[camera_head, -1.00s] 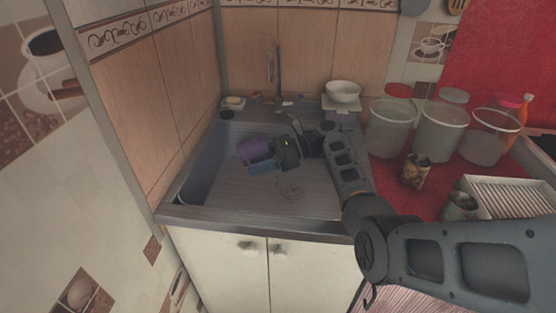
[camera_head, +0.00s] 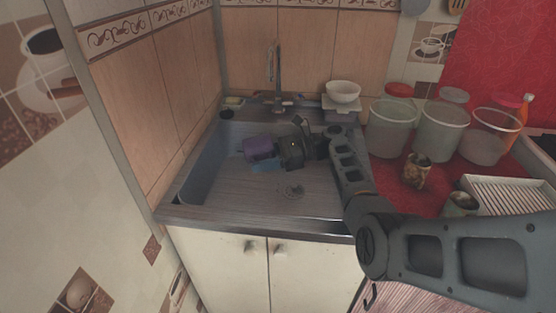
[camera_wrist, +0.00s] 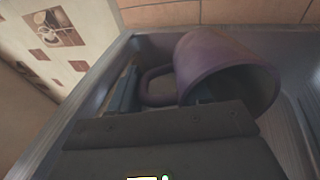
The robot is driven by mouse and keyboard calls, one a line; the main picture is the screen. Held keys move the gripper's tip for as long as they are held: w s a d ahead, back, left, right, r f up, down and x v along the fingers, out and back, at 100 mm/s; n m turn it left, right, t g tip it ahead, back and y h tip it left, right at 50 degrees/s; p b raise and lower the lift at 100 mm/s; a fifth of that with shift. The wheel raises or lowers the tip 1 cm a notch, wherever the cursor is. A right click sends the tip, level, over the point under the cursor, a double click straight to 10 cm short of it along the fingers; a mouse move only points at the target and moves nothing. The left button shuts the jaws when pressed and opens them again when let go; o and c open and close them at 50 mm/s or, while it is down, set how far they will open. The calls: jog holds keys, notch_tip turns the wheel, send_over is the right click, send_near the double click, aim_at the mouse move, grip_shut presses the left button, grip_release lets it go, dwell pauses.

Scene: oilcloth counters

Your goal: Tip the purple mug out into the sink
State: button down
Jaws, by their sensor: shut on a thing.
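The purple mug (camera_head: 258,147) is over the sink basin (camera_head: 222,180), at the end of my gripper (camera_head: 275,157). In the wrist view the mug (camera_wrist: 200,52) lies tilted well over, with its open mouth toward the lower right and its handle on the left. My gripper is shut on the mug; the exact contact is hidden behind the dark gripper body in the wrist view. The mug's inside is dark, and I cannot tell whether anything is in it. No falling contents are visible.
The tap (camera_head: 278,80) stands behind the basin. A white bowl (camera_head: 343,91) is at the back right. Clear containers (camera_head: 440,130) and two small tins (camera_head: 417,170) stand on the red counter right of the sink. A tiled wall closes the left side. The basin's front is clear.

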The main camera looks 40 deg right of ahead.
jog(key=shift+s+d+r+t+y+b, duration=0.1)
jog(key=shift+d+r+t+y+b, duration=0.1)
jog(key=shift+t+y+b, duration=0.25)
jog(key=shift+s+d+r+t+y+b, duration=0.1)
jog(key=shift+r+t+y, duration=0.15)
jog(key=shift+y, duration=0.3)
dwell(0.6)
jog(key=shift+s+d+r+t+y+b, duration=0.1)
jog(key=shift+d+r+t+y+b, duration=0.1)
jog(key=shift+t+y+b, duration=0.35)
jog(key=shift+y, duration=0.25)
jog(key=shift+r, duration=0.15)
